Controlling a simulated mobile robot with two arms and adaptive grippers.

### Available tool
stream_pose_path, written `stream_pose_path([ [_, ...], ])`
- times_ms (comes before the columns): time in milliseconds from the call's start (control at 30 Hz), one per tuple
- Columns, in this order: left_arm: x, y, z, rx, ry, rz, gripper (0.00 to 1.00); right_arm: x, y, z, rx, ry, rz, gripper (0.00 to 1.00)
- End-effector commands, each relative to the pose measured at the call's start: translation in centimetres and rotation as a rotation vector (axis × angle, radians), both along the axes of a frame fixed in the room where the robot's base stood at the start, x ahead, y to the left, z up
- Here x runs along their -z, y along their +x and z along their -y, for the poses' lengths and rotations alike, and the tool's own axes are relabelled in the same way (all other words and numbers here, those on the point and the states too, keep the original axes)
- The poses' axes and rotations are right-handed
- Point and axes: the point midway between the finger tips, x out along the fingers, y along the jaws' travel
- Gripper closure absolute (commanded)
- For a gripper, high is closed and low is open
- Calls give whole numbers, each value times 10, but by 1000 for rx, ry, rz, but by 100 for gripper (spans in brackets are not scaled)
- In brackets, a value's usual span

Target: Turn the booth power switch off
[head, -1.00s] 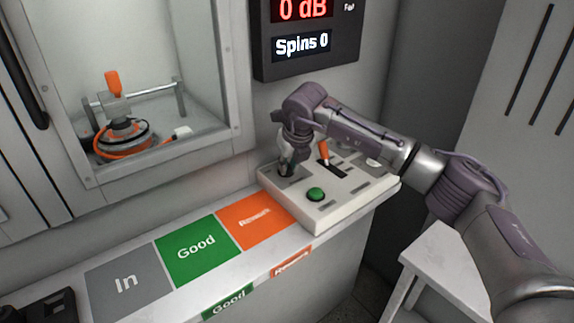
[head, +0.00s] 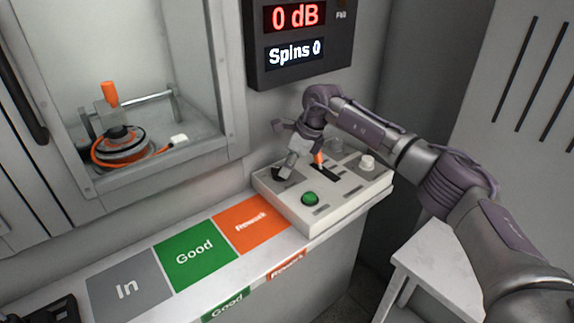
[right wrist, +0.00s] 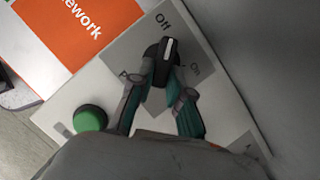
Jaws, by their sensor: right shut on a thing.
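The control panel (head: 340,196) is a pale box at the right end of the shelf. The booth power switch (right wrist: 166,55) is a dark rotary knob with a white pointer line, on a grey plate marked "Off" and "On". In the right wrist view the pointer line points roughly up toward "Off". My right gripper (head: 286,172) is at the panel's left part; in the right wrist view its fingers (right wrist: 163,82) are shut on the knob from both sides. In the head view the gripper hides most of the knob. My left gripper is not in view.
A green button (head: 310,199), an orange lever (head: 319,159) and a white knob (head: 367,162) are on the panel. "In", "Good" and "Rework" pads (head: 252,224) are empty. The booth (head: 150,100) holds a motor (head: 124,146). A display (head: 299,40) reads 0 dB, Spins 0.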

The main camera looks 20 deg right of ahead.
Motion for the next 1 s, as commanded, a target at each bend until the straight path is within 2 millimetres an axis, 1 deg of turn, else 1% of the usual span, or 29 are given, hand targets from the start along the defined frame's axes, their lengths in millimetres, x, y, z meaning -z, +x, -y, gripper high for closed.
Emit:
stream_pose_path([
  [33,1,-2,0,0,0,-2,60,-3,2,0,-25,1,3,100],
  [333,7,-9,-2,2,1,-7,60,-2,3,2,-138,-1,3,100],
  [867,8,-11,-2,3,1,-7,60,-2,4,2,-165,-2,6,100],
  [900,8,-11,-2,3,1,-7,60,-2,4,2,-165,-2,6,81],
  [967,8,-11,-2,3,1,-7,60,-2,4,2,-165,-2,6,71],
  [1000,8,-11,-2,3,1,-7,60,-2,4,2,-166,-2,5,64],
])
